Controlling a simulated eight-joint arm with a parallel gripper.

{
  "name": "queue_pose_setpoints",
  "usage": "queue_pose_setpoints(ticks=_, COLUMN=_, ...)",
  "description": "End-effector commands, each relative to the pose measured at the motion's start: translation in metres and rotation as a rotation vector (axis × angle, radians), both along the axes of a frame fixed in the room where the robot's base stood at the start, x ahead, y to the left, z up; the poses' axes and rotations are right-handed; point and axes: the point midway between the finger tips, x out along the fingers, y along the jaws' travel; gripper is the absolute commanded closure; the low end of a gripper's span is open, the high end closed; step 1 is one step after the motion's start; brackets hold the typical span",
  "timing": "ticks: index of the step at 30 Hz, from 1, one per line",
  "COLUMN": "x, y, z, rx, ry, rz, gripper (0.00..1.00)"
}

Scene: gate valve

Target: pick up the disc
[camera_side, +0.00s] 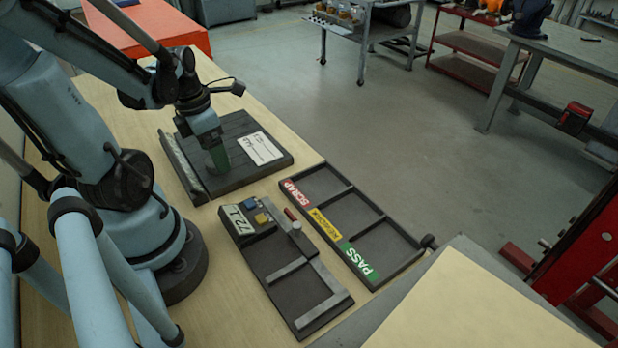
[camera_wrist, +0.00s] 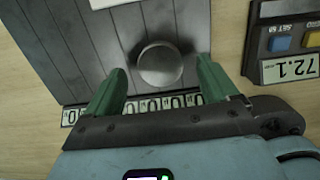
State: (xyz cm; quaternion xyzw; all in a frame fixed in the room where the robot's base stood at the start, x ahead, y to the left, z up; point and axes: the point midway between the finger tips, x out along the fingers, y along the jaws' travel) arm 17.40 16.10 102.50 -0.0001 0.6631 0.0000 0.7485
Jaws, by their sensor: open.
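In the wrist view, a round grey metal disc (camera_wrist: 160,64) sits on a dark slatted board (camera_wrist: 95,40). My gripper (camera_wrist: 160,82) is open, with one green finger on the left of the disc and one on the right. A gap shows between each finger and the disc. In the side view, my gripper (camera_side: 219,158) points down over the dark board (camera_side: 262,174), with its green fingers low near the surface. The disc is hidden behind the fingers in the side view.
A device reading 72.1 (camera_side: 238,219) with blue and yellow buttons stands nearby. A tray (camera_side: 400,250) marked SCRAP and PASS, with a yellow label between, lies to the right. A white card (camera_side: 260,148) is on the board. An orange block (camera_side: 150,28) is at the back.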

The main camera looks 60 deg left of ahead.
Motion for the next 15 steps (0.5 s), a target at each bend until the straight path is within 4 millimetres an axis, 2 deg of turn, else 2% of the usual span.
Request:
queue_pose_setpoints(ticks=6, x=0.002, y=0.000, z=-0.013, rx=0.001, ry=0.000, rz=0.000, gripper=0.13)
queue_pose_setpoints(ticks=15, x=0.002, y=0.000, z=-0.016, rx=0.001, ry=0.000, rz=0.000, gripper=0.13)
